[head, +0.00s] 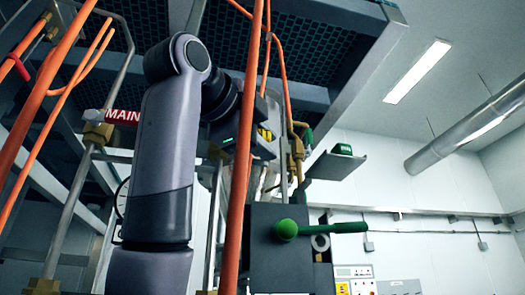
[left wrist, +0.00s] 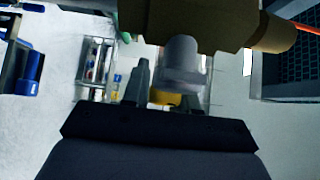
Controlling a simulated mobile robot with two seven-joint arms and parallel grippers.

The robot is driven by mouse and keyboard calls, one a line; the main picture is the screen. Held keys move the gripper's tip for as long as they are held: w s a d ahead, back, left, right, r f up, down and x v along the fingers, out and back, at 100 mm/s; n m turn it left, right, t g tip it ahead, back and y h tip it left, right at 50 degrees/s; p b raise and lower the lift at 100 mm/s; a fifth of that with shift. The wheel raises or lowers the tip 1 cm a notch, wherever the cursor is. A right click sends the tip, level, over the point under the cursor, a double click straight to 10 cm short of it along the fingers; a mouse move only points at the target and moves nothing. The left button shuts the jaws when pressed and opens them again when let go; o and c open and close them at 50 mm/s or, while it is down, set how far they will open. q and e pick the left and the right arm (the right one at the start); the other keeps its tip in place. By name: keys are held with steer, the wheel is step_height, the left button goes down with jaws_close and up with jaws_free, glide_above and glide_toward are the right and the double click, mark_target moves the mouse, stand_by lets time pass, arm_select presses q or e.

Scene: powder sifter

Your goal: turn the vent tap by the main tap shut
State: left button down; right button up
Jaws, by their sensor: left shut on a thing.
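My left arm rises through the middle of the head view, and its gripper (head: 263,147) points right, partly behind an orange pipe. A small yellow part (head: 265,134) shows at the fingers. In the left wrist view the left gripper (left wrist: 163,96) is shut on this yellow tap handle (left wrist: 166,98). A brass valve body (left wrist: 190,22) with a grey stem (left wrist: 182,62) is close in front of it. A red MAIN sign (head: 122,116) hangs at the left by a brass fitting (head: 97,132). The handle is mostly hidden, so its angle is unclear. My right gripper is not in view.
An orange pipe (head: 238,200) runs upright just in front of the left gripper. Brass fittings (head: 297,150) stand right of it. A dark box (head: 275,262) with a green lever (head: 340,227) is below. The room at the right is open.

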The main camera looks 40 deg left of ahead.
arm_select(q)
steer(key=shift+f, duration=0.15)
stand_by(0.3)
steer(key=c, duration=1)
jaws_free()
steer(key=shift+o, duration=0.2)
steer(key=s+b, duration=0.1)
steer(key=s, duration=0.6)
steer(key=shift+d+b, duration=0.25)
steer(key=shift+b, duration=0.05)
steer(key=shift+s, duration=0.1)
